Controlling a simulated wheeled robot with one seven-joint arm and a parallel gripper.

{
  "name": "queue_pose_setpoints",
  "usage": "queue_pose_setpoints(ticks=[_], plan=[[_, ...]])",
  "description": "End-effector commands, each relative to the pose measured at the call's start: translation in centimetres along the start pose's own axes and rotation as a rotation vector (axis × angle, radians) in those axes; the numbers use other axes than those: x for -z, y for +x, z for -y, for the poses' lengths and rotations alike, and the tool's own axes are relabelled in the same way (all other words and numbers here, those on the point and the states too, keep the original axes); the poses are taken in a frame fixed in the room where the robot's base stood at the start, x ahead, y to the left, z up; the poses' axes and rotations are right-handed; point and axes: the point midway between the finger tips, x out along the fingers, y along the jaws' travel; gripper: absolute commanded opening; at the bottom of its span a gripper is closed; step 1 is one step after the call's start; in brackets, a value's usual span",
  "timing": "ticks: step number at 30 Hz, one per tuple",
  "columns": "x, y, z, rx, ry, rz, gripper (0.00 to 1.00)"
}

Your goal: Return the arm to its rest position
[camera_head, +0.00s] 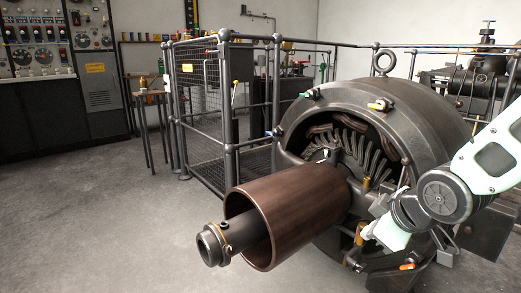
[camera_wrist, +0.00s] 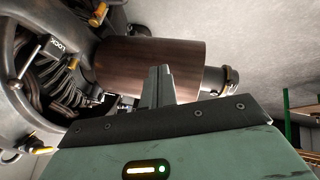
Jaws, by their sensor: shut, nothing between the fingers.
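My arm (camera_head: 445,195) comes in from the right edge in the head view, in front of the large dark dynamo (camera_head: 425,115). Its pale lower end hangs low beside the dynamo's front right side, and the fingertips are hard to make out there. In the wrist view my gripper (camera_wrist: 160,70) is shut and empty, its two fingers pressed together. Behind the fingers is the brown drum (camera_wrist: 150,58) on the dynamo's shaft; I cannot tell the exact gap. The drum also shows in the head view (camera_head: 285,215), jutting toward the front left.
A mesh railing cage (camera_head: 200,100) stands behind the dynamo. A small wooden stool (camera_head: 148,100) and a control panel cabinet (camera_head: 40,55) stand at the back left. Another machine (camera_head: 480,80) is at the back right. The grey floor (camera_head: 110,220) at front left is clear.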

Motion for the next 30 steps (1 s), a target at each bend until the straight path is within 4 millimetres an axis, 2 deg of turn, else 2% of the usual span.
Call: queue_pose_setpoints(ticks=[1, 3, 6, 9, 14, 15, 23, 30], plan=[[0.3, -1.0, 3.3, 0.066, 0.030, 0.050, 0.00], [-0.2, -2.4, 7.2, 0.144, 0.081, 0.137, 0.00], [-1.2, -4.7, 11.9, 0.226, 0.132, 0.256, 0.00], [-2.5, -7.2, 15.7, 0.285, 0.164, 0.370, 0.00], [-5.0, -11.4, 20.6, 0.344, 0.192, 0.549, 0.00], [-4.2, -12.6, 19.8, 0.343, 0.202, 0.551, 0.00], [-1.2, -16.9, 17.7, 0.341, 0.201, 0.546, 0.00], [2.5, -22.7, 15.3, 0.341, 0.200, 0.545, 0.00]])
